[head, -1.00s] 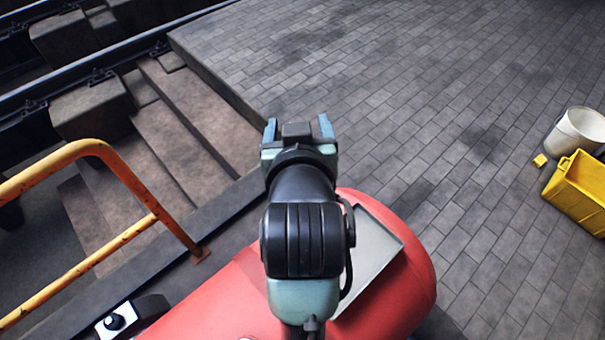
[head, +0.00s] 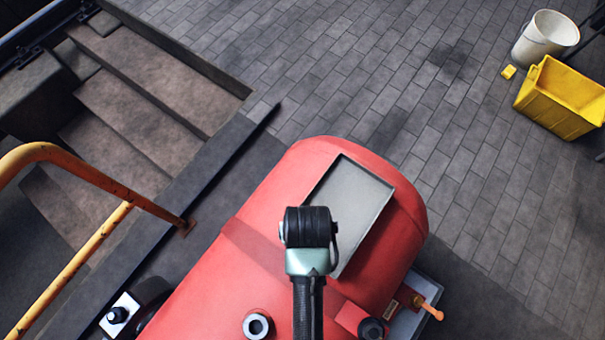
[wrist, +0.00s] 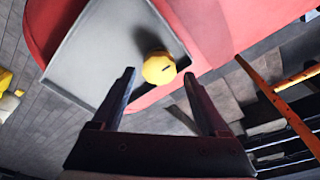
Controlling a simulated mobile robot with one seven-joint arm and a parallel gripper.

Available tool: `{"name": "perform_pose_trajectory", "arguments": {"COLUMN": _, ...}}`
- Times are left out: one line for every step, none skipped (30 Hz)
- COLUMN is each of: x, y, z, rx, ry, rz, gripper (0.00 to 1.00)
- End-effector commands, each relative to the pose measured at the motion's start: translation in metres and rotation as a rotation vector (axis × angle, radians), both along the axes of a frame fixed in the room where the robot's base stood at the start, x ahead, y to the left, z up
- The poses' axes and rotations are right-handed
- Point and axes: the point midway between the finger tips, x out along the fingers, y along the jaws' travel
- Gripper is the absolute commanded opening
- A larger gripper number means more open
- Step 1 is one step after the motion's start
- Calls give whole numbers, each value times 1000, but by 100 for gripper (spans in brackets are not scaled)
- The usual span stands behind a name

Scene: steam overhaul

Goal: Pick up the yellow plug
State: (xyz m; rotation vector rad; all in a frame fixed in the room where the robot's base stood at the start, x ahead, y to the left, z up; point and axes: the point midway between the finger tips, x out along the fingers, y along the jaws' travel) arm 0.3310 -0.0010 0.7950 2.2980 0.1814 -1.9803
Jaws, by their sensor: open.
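The yellow plug (wrist: 158,67) shows in the wrist view as a rounded yellow piece with a small dark slot. It sits at the inner edge of the grey tray (wrist: 95,62), which lies on the red tank (wrist: 212,30). My gripper (wrist: 158,76) is open, with one dark finger on either side of the plug in the picture. Nothing is between the fingers that I can see touching them. In the head view, the tray (head: 358,195) is in sight, but the plug and my gripper are hidden behind my arm.
A yellow crate (head: 550,112), a white bucket (head: 540,38) and a small yellow block (head: 508,71) stand on the paved floor at the right. An orange railing (head: 95,178) and steps (head: 120,120) are at the left. Fittings (head: 372,326) stick up from the tank.

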Motion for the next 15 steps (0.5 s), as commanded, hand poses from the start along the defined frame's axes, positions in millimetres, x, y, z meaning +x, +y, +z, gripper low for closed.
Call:
{"name": "perform_pose_trajectory", "arguments": {"x": 1, "y": 0, "z": -3, "rx": 0, "ry": 0, "rz": 0, "gripper": 77}}
{"name": "perform_pose_trajectory", "arguments": {"x": 2, "y": 0, "z": -6, "rx": 0, "ry": 0, "rz": 0, "gripper": 77}}
{"name": "perform_pose_trajectory", "arguments": {"x": 3, "y": 0, "z": -10, "rx": 0, "ry": 1, "rz": 0, "gripper": 77}}
{"name": "perform_pose_trajectory", "arguments": {"x": 4, "y": 0, "z": -14, "rx": 0, "ry": 2, "rz": 0, "gripper": 77}}
{"name": "perform_pose_trajectory", "arguments": {"x": 5, "y": 0, "z": -18, "rx": 0, "ry": 1, "rz": 0, "gripper": 77}}
{"name": "perform_pose_trajectory", "arguments": {"x": 7, "y": 1, "z": -24, "rx": 0, "ry": 2, "rz": 0, "gripper": 77}}
{"name": "perform_pose_trajectory", "arguments": {"x": 9, "y": 1, "z": -28, "rx": 0, "ry": 1, "rz": 0, "gripper": 77}}
{"name": "perform_pose_trajectory", "arguments": {"x": 10, "y": 1, "z": -32, "rx": 0, "ry": 1, "rz": 0, "gripper": 77}}
{"name": "perform_pose_trajectory", "arguments": {"x": 10, "y": 1, "z": -39, "rx": 0, "ry": 1, "rz": 0, "gripper": 77}}
{"name": "perform_pose_trajectory", "arguments": {"x": 11, "y": 1, "z": -42, "rx": 0, "ry": 1, "rz": 0, "gripper": 77}}
{"name": "perform_pose_trajectory", "arguments": {"x": 11, "y": 1, "z": -45, "rx": 0, "ry": 1, "rz": 0, "gripper": 77}}
{"name": "perform_pose_trajectory", "arguments": {"x": 12, "y": 1, "z": -48, "rx": 0, "ry": 1, "rz": 0, "gripper": 77}}
{"name": "perform_pose_trajectory", "arguments": {"x": 12, "y": 1, "z": -50, "rx": -1, "ry": 0, "rz": 0, "gripper": 77}}
{"name": "perform_pose_trajectory", "arguments": {"x": 12, "y": 1, "z": -51, "rx": -1, "ry": -1, "rz": 0, "gripper": 77}}
{"name": "perform_pose_trajectory", "arguments": {"x": 12, "y": 1, "z": -51, "rx": -1, "ry": -1, "rz": 0, "gripper": 77}}
